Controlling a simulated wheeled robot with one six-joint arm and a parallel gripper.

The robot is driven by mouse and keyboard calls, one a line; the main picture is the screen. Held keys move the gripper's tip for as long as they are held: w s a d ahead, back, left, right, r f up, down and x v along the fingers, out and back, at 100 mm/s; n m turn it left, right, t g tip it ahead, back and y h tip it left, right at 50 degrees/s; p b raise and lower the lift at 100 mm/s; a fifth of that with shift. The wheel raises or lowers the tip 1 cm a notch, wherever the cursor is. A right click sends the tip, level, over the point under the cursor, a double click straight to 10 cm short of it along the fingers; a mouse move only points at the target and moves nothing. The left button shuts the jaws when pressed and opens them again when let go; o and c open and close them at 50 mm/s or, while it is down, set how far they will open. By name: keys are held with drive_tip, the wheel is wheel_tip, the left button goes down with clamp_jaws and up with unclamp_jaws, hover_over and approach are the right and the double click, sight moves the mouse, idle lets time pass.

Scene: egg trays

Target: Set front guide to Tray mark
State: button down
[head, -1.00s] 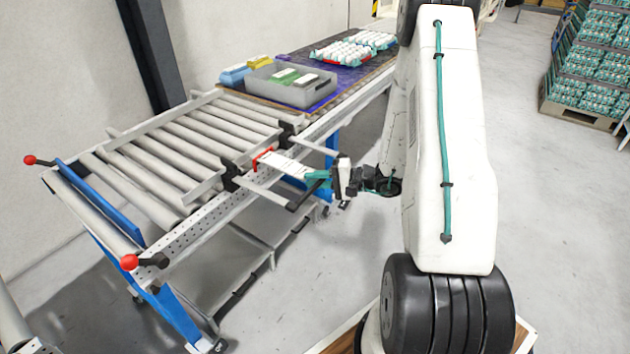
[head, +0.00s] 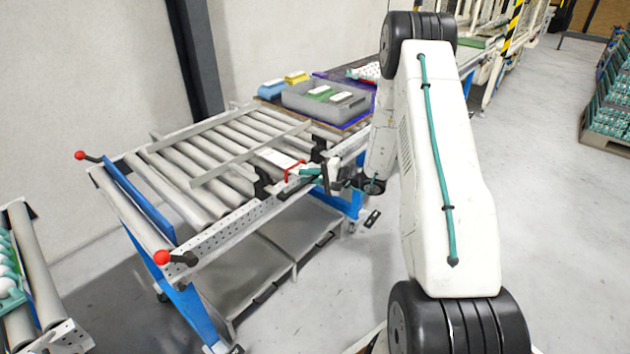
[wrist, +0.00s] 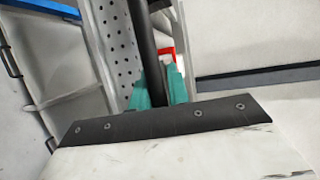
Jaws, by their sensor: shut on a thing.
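The front guide (head: 235,163) is a pale rail lying over the rollers (head: 187,166), well inward from the near side beam. Its rods pass through black clamps on the perforated beam (head: 222,232). A white scale strip (head: 276,158) runs inward from a red frame (head: 293,169) at the beam; its markings are too small to read. My gripper (head: 320,174) is at the outer side of the beam, shut on the guide's black crossbar. In the wrist view the crossbar (wrist: 147,45) passes between the teal fingertips (wrist: 160,92), and the red frame (wrist: 167,54) shows just beyond.
A second rail (head: 200,119) runs along the far side of the rollers. Red-knobbed levers (head: 161,257) stand at the left end. A grey crate (head: 325,105) sits at the back end. Another roller unit with eggs (head: 10,285) is at lower left.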

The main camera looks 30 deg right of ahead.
drive_tip(key=shift+f, duration=0.2)
drive_tip(key=c, duration=1.4)
unclamp_jaws()
drive_tip(key=shift+r, duration=0.1)
drive_tip(key=v, duration=0.8)
drive_tip(key=shift+w, duration=0.1)
